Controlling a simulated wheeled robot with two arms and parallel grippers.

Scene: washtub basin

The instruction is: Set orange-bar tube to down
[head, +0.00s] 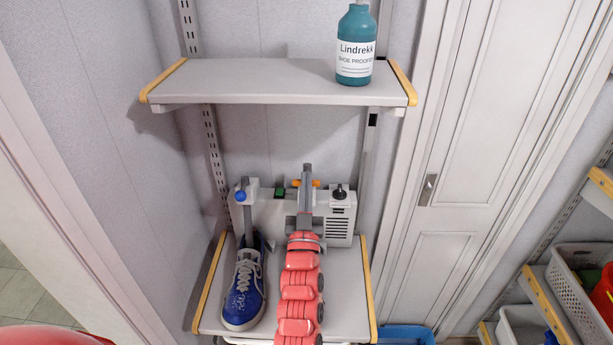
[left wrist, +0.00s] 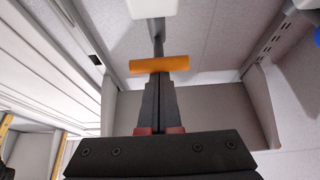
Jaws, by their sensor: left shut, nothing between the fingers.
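The shoe dryer (head: 262,212) is a pale unit on the lower shelf. Its orange bar (head: 316,183) shows at both sides of my left gripper (head: 307,172), which hides most of the tube. In the left wrist view the orange bar (left wrist: 160,64) lies crosswise at the tips of my shut, empty left gripper (left wrist: 160,78). A grey tube (left wrist: 157,42) runs from the bar to a white block (left wrist: 151,6). I cannot tell whether the fingertips touch the bar. My right gripper is not in view.
A blue-knobbed tube (head: 241,196) reaches down to a blue shoe (head: 244,295) at left. A green switch (head: 280,192) and black knob (head: 339,191) flank the orange bar. Above is a shelf (head: 250,82) with a teal bottle (head: 356,40). White baskets (head: 572,270) stand at right.

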